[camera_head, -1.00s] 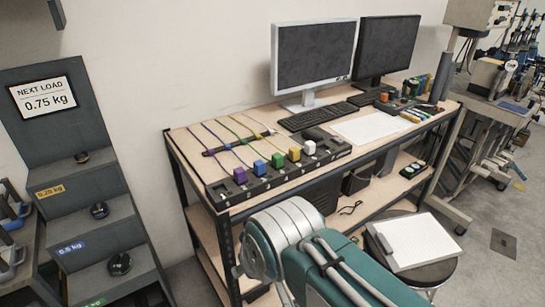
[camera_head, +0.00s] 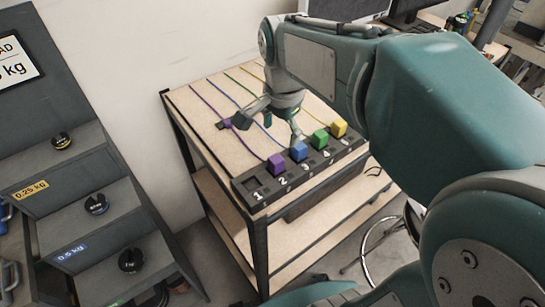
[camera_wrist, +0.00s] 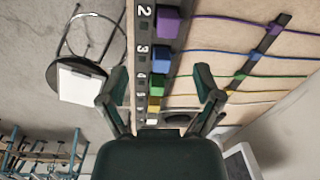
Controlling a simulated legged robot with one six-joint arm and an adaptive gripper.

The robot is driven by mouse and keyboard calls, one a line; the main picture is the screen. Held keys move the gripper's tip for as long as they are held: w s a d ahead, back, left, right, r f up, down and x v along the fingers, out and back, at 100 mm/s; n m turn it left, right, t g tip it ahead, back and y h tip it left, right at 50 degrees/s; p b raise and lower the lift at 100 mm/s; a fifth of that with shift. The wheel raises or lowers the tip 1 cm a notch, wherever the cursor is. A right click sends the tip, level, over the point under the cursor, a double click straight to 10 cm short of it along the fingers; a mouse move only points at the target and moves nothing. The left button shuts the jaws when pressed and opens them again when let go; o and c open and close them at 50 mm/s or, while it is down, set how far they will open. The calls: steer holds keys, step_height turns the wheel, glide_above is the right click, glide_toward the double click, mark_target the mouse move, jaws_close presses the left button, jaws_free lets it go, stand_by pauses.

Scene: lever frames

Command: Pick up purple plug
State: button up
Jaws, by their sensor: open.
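The purple plug (camera_head: 277,164) is a small cube seated at position 2 of the black numbered strip (camera_head: 252,192). A purple cable runs back from it across the bench. In the wrist view the purple plug (camera_wrist: 167,22) is at the top, beside the number 2. My gripper (camera_head: 268,126) is over the bench, behind the front row of plugs, with its fingers spread and nothing held. In the wrist view my gripper (camera_wrist: 160,88) has its fingers apart on either side of the plug row, lower in the picture than the purple plug.
Blue (camera_head: 299,150), green (camera_head: 319,138) and yellow (camera_head: 339,127) plugs stand close along the strip; a white plug (camera_wrist: 152,120) is farther along. Position 1 is empty. A dark cable bar (camera_wrist: 264,42) crosses the cables behind. Grey weight steps (camera_head: 100,220) stand at left.

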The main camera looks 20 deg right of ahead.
mark_target(276, 158)
steer(key=shift+w+d+f+m+g, duration=0.1)
steer(key=shift+w+f+m+g, duration=0.1)
steer(key=shift+w+m, duration=0.3)
steer(key=shift+w+f+m+g, duration=0.2)
steer(key=shift+w+m, duration=0.2)
steer(key=shift+m, duration=0.1)
steer(key=shift+w+f, duration=0.1)
steer(key=shift+f, duration=0.2)
steer(key=f, duration=1)
steer(key=shift+a+f, duration=0.15)
steer(key=shift+a, duration=0.05)
jaws_close()
